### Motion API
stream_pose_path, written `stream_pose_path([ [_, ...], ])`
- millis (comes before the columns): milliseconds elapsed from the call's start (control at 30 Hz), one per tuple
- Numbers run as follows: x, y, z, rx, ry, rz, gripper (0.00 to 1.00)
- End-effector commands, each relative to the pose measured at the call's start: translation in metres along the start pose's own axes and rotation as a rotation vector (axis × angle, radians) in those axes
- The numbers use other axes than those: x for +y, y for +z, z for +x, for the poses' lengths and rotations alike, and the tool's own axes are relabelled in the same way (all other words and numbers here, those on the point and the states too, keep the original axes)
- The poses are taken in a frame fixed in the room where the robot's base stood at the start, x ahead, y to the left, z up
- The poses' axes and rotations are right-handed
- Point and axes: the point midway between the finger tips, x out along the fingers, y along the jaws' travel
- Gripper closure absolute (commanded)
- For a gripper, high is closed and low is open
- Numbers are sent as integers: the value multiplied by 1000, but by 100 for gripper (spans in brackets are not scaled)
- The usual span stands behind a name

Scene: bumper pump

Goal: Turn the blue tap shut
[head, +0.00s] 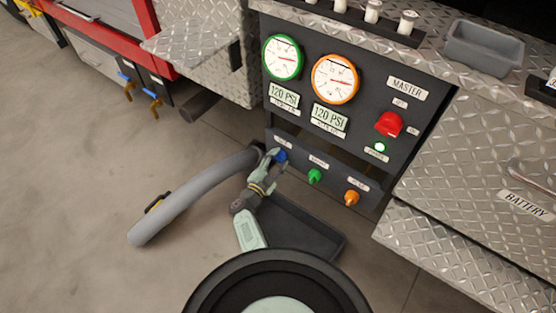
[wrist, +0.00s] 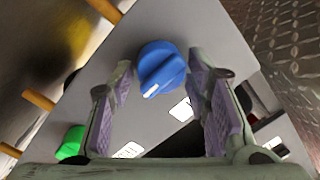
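The blue tap (head: 281,155) is a round knob at the left end of the lower strip of the dark panel (head: 299,172). In the wrist view the blue tap (wrist: 161,66) has a raised grip bar with a white mark pointing toward the lower left. My gripper (head: 270,160) is at the tap and partly covers its surroundings in the head view. In the wrist view its two purple-padded fingers stand apart, one each side of the tap, with gaps visible. The tap appears at or just beyond the fingertips; I cannot tell the exact depth.
A green knob (head: 314,176) and an orange knob (head: 351,198) sit right of the blue tap. Above are two gauges and a red master switch (head: 389,124). A grey hose (head: 190,193) lies left of my arm, and a dark tray (head: 315,238) lies below the panel.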

Motion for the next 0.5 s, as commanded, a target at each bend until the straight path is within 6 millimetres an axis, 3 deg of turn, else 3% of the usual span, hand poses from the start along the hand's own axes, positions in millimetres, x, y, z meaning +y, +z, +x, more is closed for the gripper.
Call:
stream_pose_path([
  [500, 0, 0, 0, 0, 1, 0, 92],
])
